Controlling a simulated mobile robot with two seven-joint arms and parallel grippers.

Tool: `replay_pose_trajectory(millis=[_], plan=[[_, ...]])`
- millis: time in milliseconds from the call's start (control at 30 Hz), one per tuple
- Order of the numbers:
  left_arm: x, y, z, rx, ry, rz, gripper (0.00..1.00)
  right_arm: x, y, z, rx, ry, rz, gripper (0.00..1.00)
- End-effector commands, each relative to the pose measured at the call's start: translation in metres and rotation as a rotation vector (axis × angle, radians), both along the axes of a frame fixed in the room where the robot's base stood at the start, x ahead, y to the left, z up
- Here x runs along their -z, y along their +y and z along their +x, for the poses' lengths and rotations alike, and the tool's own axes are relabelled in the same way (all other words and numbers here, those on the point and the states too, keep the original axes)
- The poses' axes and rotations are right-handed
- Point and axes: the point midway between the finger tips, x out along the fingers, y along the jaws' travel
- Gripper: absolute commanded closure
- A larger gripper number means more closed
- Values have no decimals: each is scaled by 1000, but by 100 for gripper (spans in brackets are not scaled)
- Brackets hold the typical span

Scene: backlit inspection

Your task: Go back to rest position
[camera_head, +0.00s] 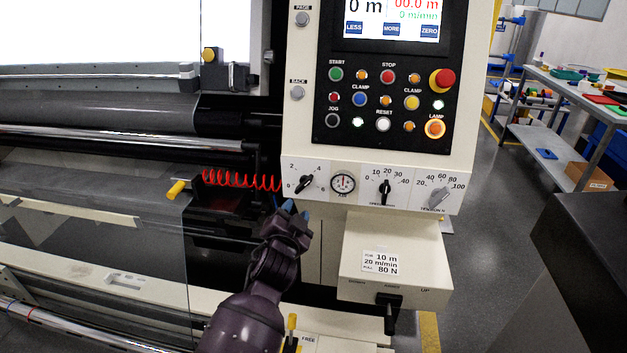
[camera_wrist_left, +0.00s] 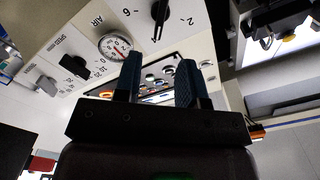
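My left gripper (camera_head: 295,208) is in the lower middle of the head view, its blue fingertips pointing up, just below the dial strip of the control panel (camera_head: 312,85). In the left wrist view my left gripper (camera_wrist_left: 159,78) shows two blue fingers apart with nothing between them. The pressure gauge (camera_wrist_left: 114,46) and the knob with the 2 to 6 scale (camera_wrist_left: 160,14) appear beyond the fingertips. The same knob (camera_head: 305,184) is just above the fingertips in the head view. I cannot tell whether the fingertips touch the panel. My right gripper is not in view.
A job box (camera_head: 385,262) with a black lever (camera_head: 389,305) projects below the panel, right of my left gripper. A red coiled hose (camera_head: 240,180) and a clear guard panel (camera_head: 95,250) are left. A cluttered workbench (camera_head: 545,82) stands back right, with open floor (camera_head: 485,200) before it.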

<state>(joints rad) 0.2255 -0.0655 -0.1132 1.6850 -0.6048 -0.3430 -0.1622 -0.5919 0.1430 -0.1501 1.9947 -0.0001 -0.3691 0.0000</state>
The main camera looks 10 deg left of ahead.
Motion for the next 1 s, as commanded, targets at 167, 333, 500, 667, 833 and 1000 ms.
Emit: replay_pose_trajectory(millis=[167,333,500,667,833,1000], plan=[[-2,-1,0,8,3,-64,63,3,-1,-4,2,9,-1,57],[-16,-1,-7,40,-10,-214,63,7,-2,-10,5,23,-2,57],[10,17,-36,48,43,-352,63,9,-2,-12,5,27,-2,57],[43,37,-72,34,110,-444,63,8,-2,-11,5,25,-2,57],[90,62,-129,1,212,-536,63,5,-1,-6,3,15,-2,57],[137,86,-196,-50,325,-596,63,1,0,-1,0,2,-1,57]])
